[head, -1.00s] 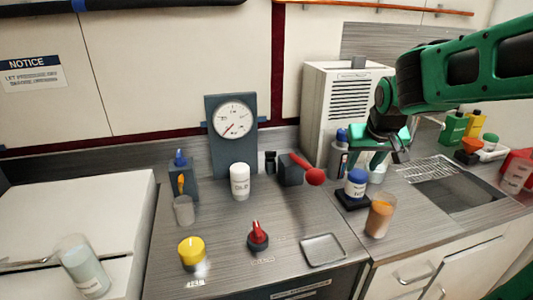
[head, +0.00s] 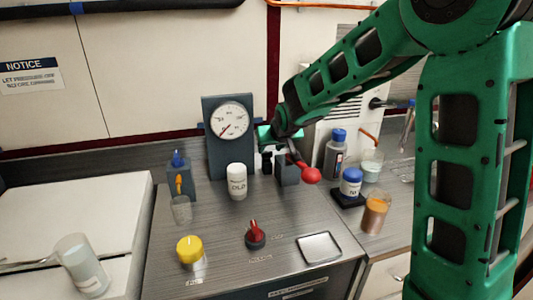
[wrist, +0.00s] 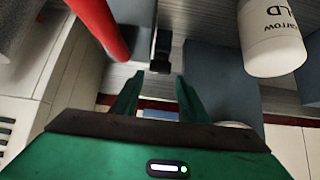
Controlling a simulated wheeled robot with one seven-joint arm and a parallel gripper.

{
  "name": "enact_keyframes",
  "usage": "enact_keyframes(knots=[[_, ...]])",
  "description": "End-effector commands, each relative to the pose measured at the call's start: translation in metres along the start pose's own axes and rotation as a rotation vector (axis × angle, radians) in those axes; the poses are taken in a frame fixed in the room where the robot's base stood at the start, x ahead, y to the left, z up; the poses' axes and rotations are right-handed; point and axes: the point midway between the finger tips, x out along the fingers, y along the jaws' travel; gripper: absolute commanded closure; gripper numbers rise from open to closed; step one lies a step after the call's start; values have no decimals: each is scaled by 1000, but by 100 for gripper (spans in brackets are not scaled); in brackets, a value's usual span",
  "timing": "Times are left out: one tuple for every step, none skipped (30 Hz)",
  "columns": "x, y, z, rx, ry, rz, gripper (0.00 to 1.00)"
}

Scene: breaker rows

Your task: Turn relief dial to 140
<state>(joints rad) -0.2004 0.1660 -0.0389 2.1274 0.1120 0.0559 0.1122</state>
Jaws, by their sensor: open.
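A round white gauge (head: 229,120) with a red needle is set in a dark upright panel (head: 232,165) at the back of the counter. A red-topped dial (head: 255,235) sits on the counter top in front, with labels too small to read. I cannot tell whether it is the relief dial, nor its setting. My gripper (head: 270,150) is in front of the wall, just right of the gauge panel and well behind the red dial. In the wrist view its fingers (wrist: 154,95) are apart with nothing between them.
A red-ball lever (head: 309,174) on a dark block stands close to my gripper; its red arm (wrist: 98,25) crosses the wrist view. A white bottle (head: 237,182), yellow knob (head: 190,250), metal tray (head: 319,247) and orange-filled cup (head: 375,212) stand around.

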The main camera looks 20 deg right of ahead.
Motion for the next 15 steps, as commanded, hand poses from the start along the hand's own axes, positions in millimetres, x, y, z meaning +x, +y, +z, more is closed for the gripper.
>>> enact_keyframes(knots=[[9, 0, 1, 0, -3, 1, 59], [14, 1, 1, 0, -3, 1, 59], [19, 1, 1, 0, -2, 1, 59], [23, 1, 1, 0, -1, 1, 59], [26, 1, 1, 0, -1, 1, 59], [31, 1, 0, 1, -1, 1, 59], [33, 1, 0, 1, -1, 1, 59], [36, 1, 1, 1, -2, 1, 59], [39, 1, 1, 1, -2, 1, 59], [41, 1, 0, 1, -1, 1, 59], [42, 1, 0, 1, 0, 0, 59], [44, 1, 0, 1, 0, 0, 59], [45, 1, 0, 1, 1, 0, 59], [45, 1, 0, 1, 1, 0, 59], [46, 1, 0, 1, 1, 0, 59]])
